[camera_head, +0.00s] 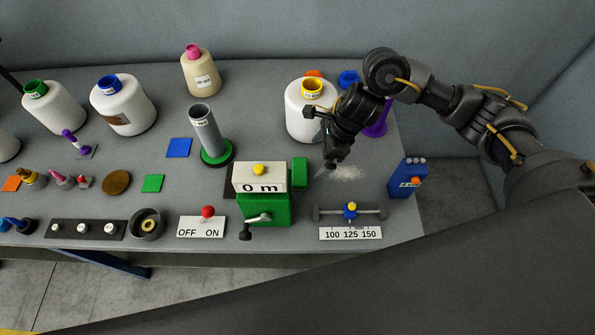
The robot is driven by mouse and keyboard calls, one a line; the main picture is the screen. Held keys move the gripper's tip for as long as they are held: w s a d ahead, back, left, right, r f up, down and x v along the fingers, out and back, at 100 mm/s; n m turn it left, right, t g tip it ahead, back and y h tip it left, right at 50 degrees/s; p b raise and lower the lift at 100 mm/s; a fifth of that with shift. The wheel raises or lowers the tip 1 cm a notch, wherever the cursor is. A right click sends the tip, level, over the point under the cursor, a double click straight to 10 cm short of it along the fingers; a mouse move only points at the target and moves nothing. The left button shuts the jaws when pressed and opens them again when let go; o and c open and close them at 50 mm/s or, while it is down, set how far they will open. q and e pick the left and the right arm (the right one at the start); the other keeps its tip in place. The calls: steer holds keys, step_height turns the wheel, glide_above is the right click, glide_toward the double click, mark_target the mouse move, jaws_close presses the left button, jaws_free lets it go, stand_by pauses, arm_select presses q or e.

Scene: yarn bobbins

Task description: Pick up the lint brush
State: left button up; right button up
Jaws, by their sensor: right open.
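My right gripper (324,141) is open, over the table between the yellow-topped white bobbin (298,122) and this patch. One dark finger shows in front of that bobbin, the other just above the patch's left end. I see nothing clearly held. The right arm and gripper hide part of the table behind them, including much of a purple flared piece (377,124). My left gripper is not in view.
The green counter box (264,208) with a crank stands left of the patch. A sliding gauge (350,213) lies in front, and a blue block (406,178) stands near the right edge. A grey tube (206,134) stands on a green base. More bobbins line the back left.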

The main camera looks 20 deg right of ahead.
mark_target(300, 171)
steer(key=x, duration=0.5)
steer(key=shift+w+f, duration=0.3)
steer(key=shift+w, duration=0.05)
steer(key=shift+w+a+f, duration=0.15)
steer(key=shift+f, duration=0.3)
steer(key=shift+a+f+p, duration=0.15)
steer(key=shift+a+p, duration=0.05)
steer(key=shift+p, duration=0.15)
steer(key=p+x, duration=0.1)
steer(key=x, duration=0.2)
steer(key=shift+w+a+f, duration=0.15)
steer(key=shift+a, duration=0.15)
steer(key=shift+a+f, duration=0.2)
steer(key=shift+f, duration=0.35)
steer(key=c, duration=0.7)
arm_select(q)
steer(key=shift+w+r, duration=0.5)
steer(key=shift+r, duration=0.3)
